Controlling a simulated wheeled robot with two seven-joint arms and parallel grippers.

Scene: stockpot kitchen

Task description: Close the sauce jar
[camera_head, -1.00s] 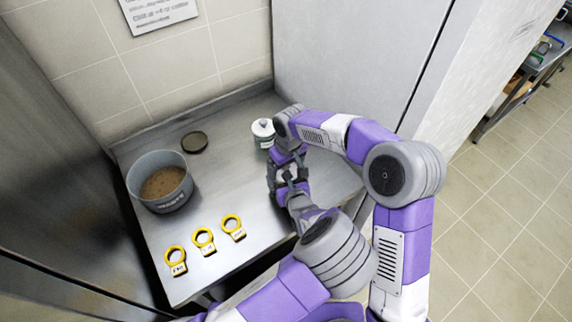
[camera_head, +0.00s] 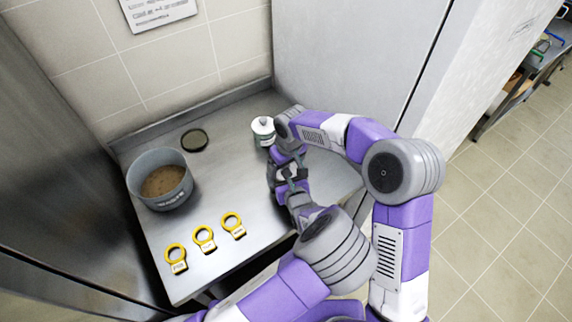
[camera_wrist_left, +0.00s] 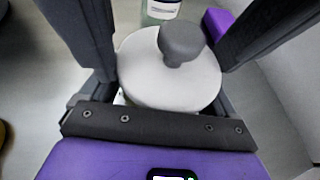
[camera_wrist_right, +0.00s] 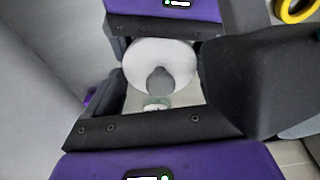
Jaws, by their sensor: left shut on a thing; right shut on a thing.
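My left gripper (camera_wrist_left: 168,80) comes in from the front, and my right gripper (camera_wrist_right: 160,75) faces it from the back, close together over the counter. A round white lid (camera_wrist_left: 150,80) with a grey knob (camera_wrist_left: 182,42) sits between the left fingers. The lid also shows between the fingers in the right wrist view (camera_wrist_right: 150,62). The left gripper is shut on the lid. The right gripper is shut, seemingly on the sauce jar under it. Most of that jar is hidden, and I cannot tell whether the lid is seated. In the head view my arms hide the lid.
A white-topped jar (camera_head: 263,131) stands at the back, beside my right wrist. A grey pot (camera_head: 160,203) with brown contents is at the left, with a dark round disc (camera_head: 194,140) behind it. Several yellow ring tags (camera_head: 204,247) lie in front. The middle of the counter (camera_head: 225,180) is clear.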

